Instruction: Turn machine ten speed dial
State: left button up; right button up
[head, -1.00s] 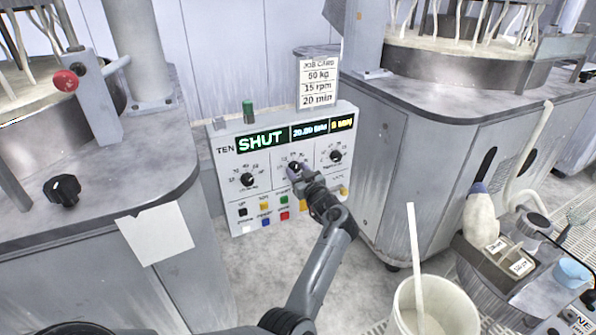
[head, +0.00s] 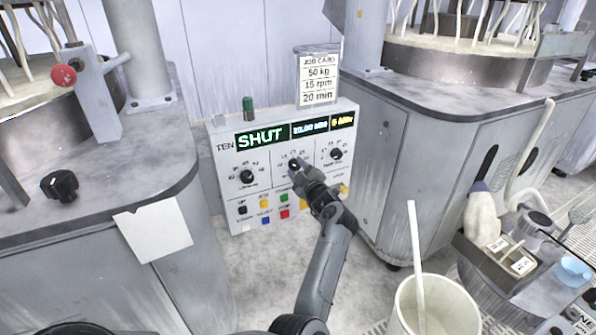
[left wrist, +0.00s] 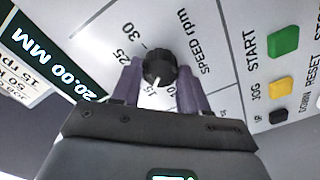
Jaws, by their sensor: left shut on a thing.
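The machine ten panel (head: 226,180) is a pale upright box with three black dials. Its display (head: 262,138) reads SHUT. The middle dial is the speed dial (head: 294,163), a black knob that is partly covered by my gripper in the head view. In the left wrist view the speed dial (left wrist: 158,66), beside the print "SPEED rpm", has its white pointer toward the 15 mark. My left gripper (head: 297,172) is shut on it; the purple fingers (left wrist: 158,76) press either side of the knob. My right gripper is out of view.
Coloured buttons (head: 264,204) lie below the dials; START (left wrist: 284,42) is green. A dial (head: 247,177) and another (head: 336,154) flank the speed dial. A white bucket (head: 462,310) stands at front right.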

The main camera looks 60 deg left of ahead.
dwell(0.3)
pick_arm(q)
jog(key=o, duration=1.1)
jog(key=shift+c, duration=0.2)
jog(key=s+d+p, duration=0.1)
jog(key=d+p, duration=0.3)
jog(key=d, duration=0.6)
jog(key=shift+s+d, duration=0.2)
jog(key=shift+d, duration=0.15)
